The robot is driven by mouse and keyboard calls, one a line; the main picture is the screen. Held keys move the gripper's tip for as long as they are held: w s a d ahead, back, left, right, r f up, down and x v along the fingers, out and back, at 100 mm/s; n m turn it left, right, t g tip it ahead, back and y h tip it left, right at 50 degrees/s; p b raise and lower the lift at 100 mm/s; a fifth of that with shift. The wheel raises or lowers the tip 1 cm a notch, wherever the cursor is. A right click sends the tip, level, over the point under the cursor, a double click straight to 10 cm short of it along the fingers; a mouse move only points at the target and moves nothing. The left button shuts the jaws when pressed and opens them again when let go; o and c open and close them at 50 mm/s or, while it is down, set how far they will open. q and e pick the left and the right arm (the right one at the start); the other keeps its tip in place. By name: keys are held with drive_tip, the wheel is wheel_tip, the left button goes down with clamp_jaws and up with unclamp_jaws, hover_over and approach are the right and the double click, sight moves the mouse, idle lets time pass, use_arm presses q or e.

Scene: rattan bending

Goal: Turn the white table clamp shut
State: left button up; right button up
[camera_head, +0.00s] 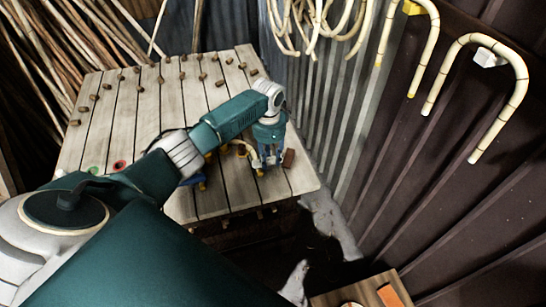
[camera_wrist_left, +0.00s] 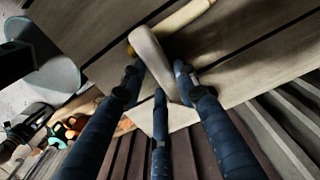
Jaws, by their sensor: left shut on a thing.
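My left gripper (camera_head: 269,158) reaches down to the near right corner of the slatted wooden table. In the left wrist view its three dark fingers (camera_wrist_left: 159,82) close around a whitish lever (camera_wrist_left: 150,52), which I take to be the handle of the white table clamp. The lever slants between the fingertips, and its lower end is partly hidden by them. In the head view the gripper covers most of the clamp, so how far it is turned cannot be told. A pale rattan piece (camera_wrist_left: 186,15) lies by the lever's upper end. My right gripper is not in view.
The wooden table (camera_head: 135,130) carries several short brown pegs. A reddish-brown block (camera_head: 289,158) sits right beside the gripper. A corrugated wall (camera_head: 330,110) rises close on the right, with bent rattan canes (camera_head: 497,60) on it. Rattan poles (camera_head: 40,60) lean at the left.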

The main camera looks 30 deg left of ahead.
use_arm(q)
drive_tip(key=shift+s+a+f, duration=0.15)
drive_tip(key=shift+s+a, duration=0.15)
drive_tip(key=shift+a, duration=0.2)
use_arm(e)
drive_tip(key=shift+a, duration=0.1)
use_arm(q)
drive_tip(key=o, duration=1)
drive_tip(key=shift+o, duration=0.9)
drive_tip(key=shift+a, duration=0.1)
drive_tip(key=shift+s+a, duration=0.1)
drive_tip(key=shift+s, duration=0.1)
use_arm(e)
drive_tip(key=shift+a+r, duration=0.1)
use_arm(q)
drive_tip(key=shift+w+d+r, duration=0.15)
drive_tip(key=shift+d+r, duration=0.05)
drive_tip(key=shift+r, duration=0.2)
wheel_tip(320, 180, up, 11)
drive_tip(key=shift+a+r, duration=0.2)
drive_tip(key=shift+a, duration=0.1)
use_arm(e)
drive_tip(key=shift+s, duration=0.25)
